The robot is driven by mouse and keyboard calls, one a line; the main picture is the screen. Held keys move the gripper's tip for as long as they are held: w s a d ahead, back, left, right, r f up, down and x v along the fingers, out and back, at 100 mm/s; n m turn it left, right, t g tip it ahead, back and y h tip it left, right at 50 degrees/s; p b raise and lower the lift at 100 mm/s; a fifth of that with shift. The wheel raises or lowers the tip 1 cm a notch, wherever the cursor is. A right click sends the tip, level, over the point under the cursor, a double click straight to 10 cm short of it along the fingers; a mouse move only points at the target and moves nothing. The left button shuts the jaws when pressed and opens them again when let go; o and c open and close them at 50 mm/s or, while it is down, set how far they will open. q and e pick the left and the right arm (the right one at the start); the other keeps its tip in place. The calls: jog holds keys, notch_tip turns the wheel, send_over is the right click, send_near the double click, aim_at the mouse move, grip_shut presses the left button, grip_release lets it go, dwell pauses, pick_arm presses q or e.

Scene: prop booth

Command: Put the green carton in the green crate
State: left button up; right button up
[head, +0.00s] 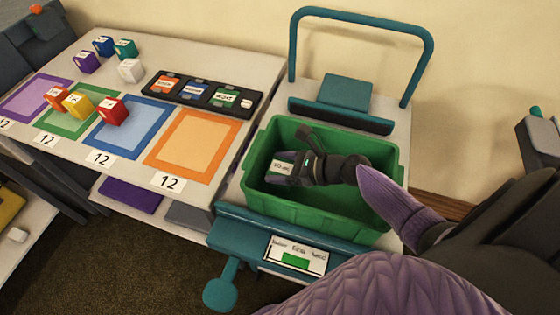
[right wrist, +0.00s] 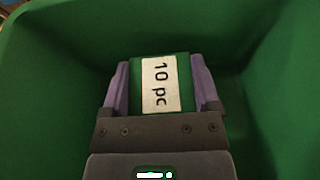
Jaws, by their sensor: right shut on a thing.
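The green crate (head: 257,160) stands open on the teal-framed stand at the centre right. Its green inner wall also fills the right wrist view (right wrist: 45,70). My right gripper (head: 290,170) reaches down into the crate from the right. In the right wrist view its two purple fingers (right wrist: 160,88) are shut on the green carton (right wrist: 182,62), one on each side. The carton has a white label reading "10 pc". In the head view the carton (head: 281,165) is inside the crate's outline, mostly covered by the gripper. I cannot tell if it touches the crate floor. My left gripper is not in view.
The white table (head: 215,65) at left holds several coloured cubes (head: 77,104), a white cube (head: 131,70), coloured squares marked 12 and a black tray (head: 205,79) of labelled cards. A teal bar (head: 350,16) rises behind the crate. A labelled panel (head: 296,255) is in front.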

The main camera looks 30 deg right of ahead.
jog(key=o, duration=0.9)
jog(key=shift+f, duration=0.2)
jog(key=shift+o, duration=1.3)
jog(key=shift+r, duration=0.1)
jog(key=shift+r, duration=0.15)
jog(key=shift+s+d+r, duration=0.2)
jog(key=shift+s, duration=0.05)
jog(key=p+v, duration=0.3)
jog(key=v, duration=0.8)
jog(key=shift+d, duration=0.1)
